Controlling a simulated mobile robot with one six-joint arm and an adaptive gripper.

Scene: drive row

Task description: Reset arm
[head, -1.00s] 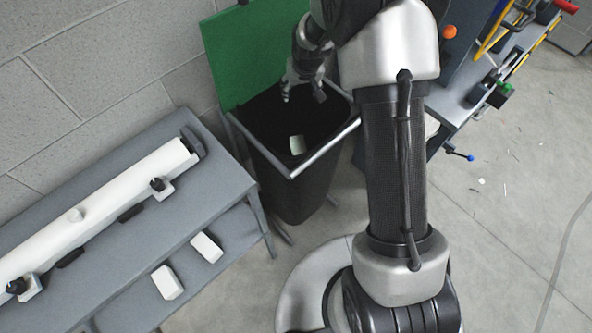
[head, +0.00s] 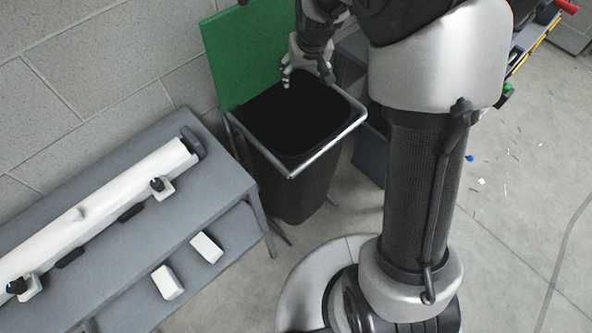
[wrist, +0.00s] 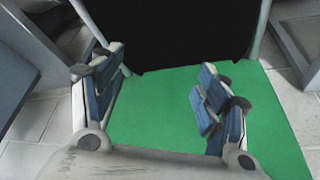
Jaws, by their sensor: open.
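My gripper (head: 309,82) hangs over the back part of the black bin (head: 300,192) in the head view. In the wrist view my gripper (wrist: 160,100) has its two blue-padded fingers spread wide apart with nothing between them. The green panel (head: 229,58) stands upright behind the bin in the head view. In the wrist view the green panel (wrist: 150,130) fills the space between and below the fingers, with the bin's dark opening (wrist: 165,30) above it. The bin's inside looks dark and its bottom cannot be made out.
A grey bench (head: 190,226) at left bears a long white bar (head: 105,205). Two white blocks (head: 207,247) lie on its lower shelf. A workbench with tools (head: 535,40) stands at the upper right. Open concrete floor (head: 520,220) with small scraps lies at right.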

